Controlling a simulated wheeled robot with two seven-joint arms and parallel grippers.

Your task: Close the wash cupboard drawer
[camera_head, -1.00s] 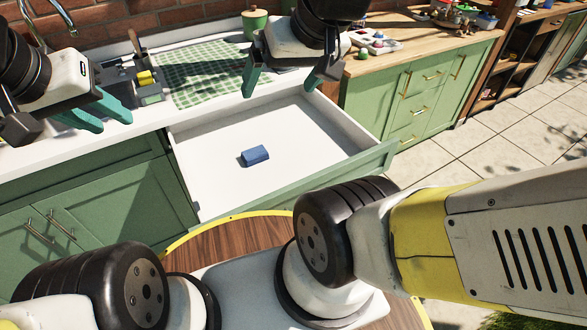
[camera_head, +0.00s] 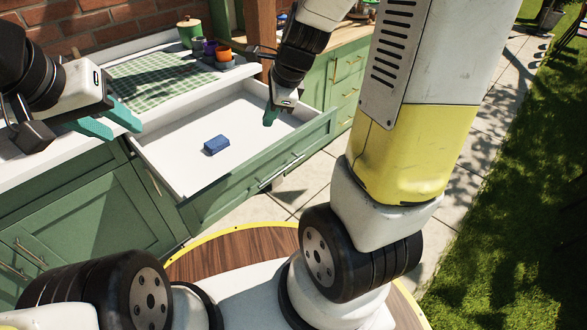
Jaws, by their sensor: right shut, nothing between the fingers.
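The wash cupboard drawer (camera_head: 262,170) is pulled out, with a green front, a long metal handle (camera_head: 281,171) and a white interior. A small blue block (camera_head: 216,145) lies on its floor. My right gripper (camera_head: 269,116) is shut and empty. It points down over the right part of the drawer's interior, behind the front panel; whether it touches the drawer I cannot tell. My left gripper (camera_head: 112,125) is open and empty, with teal fingers apart, in front of the worktop left of the drawer.
The white worktop (camera_head: 70,135) carries a green checked cloth (camera_head: 150,78), a green pot (camera_head: 190,32) and small coloured cups (camera_head: 221,52). Another green cupboard (camera_head: 345,80) stands behind my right arm. Tiled paving (camera_head: 300,190) and grass (camera_head: 510,190) lie to the right.

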